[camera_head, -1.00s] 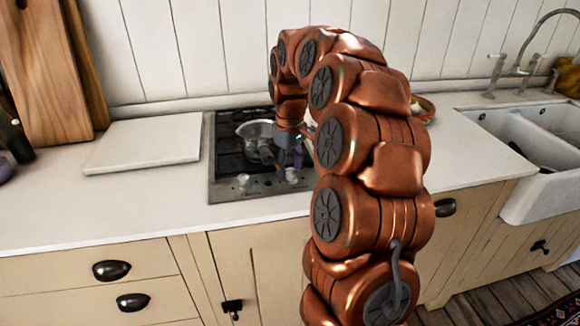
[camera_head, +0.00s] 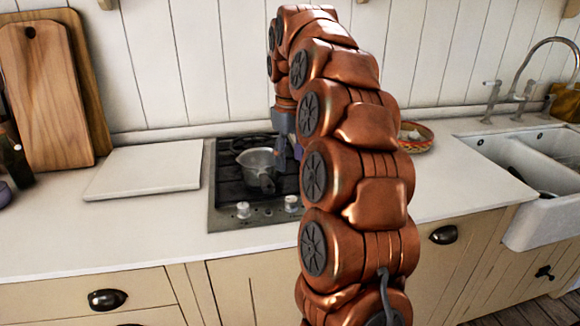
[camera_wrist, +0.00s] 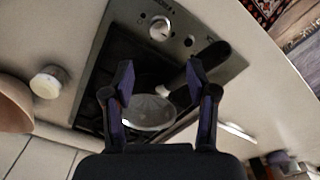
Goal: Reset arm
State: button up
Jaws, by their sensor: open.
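My copper arm rises in the middle of the head view and bends down over the stove. My gripper (camera_wrist: 160,82) shows in the wrist view with its two fingers spread apart and nothing between them. In the head view the gripper is above the stove, partly hidden by my arm. A metal pot (camera_head: 260,162) with a dark handle sits on the stove (camera_head: 228,190), below the gripper. In the wrist view the pot (camera_wrist: 150,115) lies beyond the fingertips, apart from them as far as I can tell.
A white board (camera_head: 145,170) lies left of the stove. Wooden cutting boards (camera_head: 48,100) lean on the wall. A patterned bowl (camera_head: 415,138) stands right of my arm. A white sink (camera_head: 530,165) with a tap (camera_head: 525,85) is at the right. The counter front is mostly clear.

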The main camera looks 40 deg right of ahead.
jog(key=shift+r, duration=0.3)
dwell(0.5)
jog(key=s+a+p, duration=0.3)
jog(key=s+a, duration=0.8)
jog(key=a, duration=0.3)
jog(key=s+a+f+m+p, duration=0.1)
jog(key=s+a+f, duration=0.1)
jog(key=s, duration=0.5)
jog(key=s+a+f+g+p, duration=0.1)
jog(key=s+a+f, duration=0.1)
jog(key=s, duration=0.4)
jog(key=s+a+f+m+p, duration=0.1)
jog(key=s+a+f+p, duration=0.1)
jog(key=s, duration=0.5)
notch_tip(320, 180, down, 2)
jog(key=shift+s+a+f+m+g, duration=0.25)
jog(key=shift+s+a+m+g, duration=0.05)
jog(key=shift+a+g, duration=0.15)
